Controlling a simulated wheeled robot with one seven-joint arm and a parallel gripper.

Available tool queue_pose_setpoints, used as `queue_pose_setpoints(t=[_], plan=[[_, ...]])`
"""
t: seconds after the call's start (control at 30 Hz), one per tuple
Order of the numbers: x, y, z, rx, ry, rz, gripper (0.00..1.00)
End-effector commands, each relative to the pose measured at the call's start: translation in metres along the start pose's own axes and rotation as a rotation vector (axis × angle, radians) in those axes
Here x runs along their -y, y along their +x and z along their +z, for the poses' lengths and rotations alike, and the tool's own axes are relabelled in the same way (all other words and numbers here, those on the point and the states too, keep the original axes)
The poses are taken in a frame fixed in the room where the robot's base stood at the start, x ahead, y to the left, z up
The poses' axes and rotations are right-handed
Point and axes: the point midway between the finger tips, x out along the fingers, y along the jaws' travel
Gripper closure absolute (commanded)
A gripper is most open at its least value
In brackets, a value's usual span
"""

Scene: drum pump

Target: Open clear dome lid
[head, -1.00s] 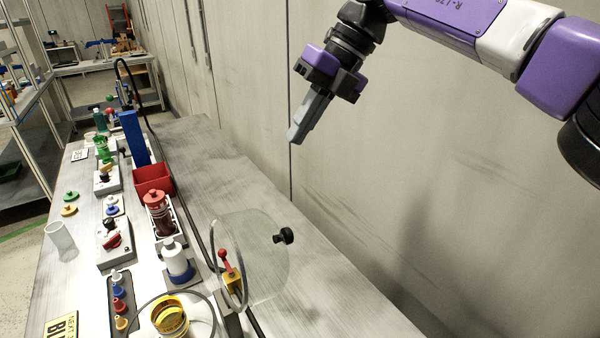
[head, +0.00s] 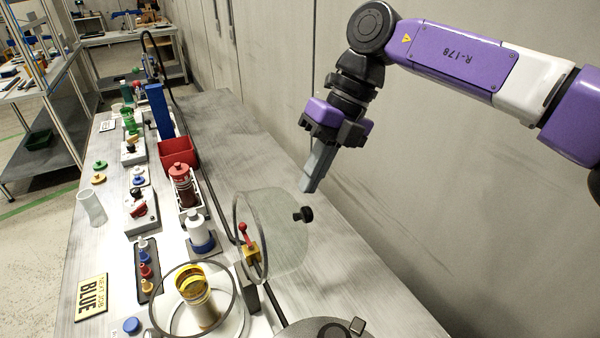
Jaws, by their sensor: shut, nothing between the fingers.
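The clear dome lid (head: 275,225) stands tipped up on its side at the right of a round ring base (head: 160,328). Its black knob (head: 303,214) points right, toward the wall. A yellow-rimmed cup (head: 200,300) stands uncovered inside the ring. My gripper (head: 309,188) is shut and empty, with its fingers pointing down. It hangs just above and behind the knob in the picture; I cannot tell the exact gap, but no contact shows.
A red-knobbed lever on a yellow block (head: 248,248) stands by the lid's rim. A white bottle (head: 199,231), a red-capped bottle (head: 182,184) and a red bin (head: 178,156) line the bench. Bare bench (head: 340,270) lies right of the lid, before the wall.

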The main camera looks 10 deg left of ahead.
Motion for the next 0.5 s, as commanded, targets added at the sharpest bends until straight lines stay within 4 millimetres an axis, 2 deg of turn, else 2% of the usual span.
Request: queue_pose_setpoints(t=[0.03,0.2,0.5], plan=[[-0.008,0.0,-0.001,-0.002,-0.002,-0.001,1.0],[-0.02,0.004,0.0,0.0,0.0,0.0,1.0],[-0.023,0.006,0.0,0.0,0.001,0.0,1.0]])
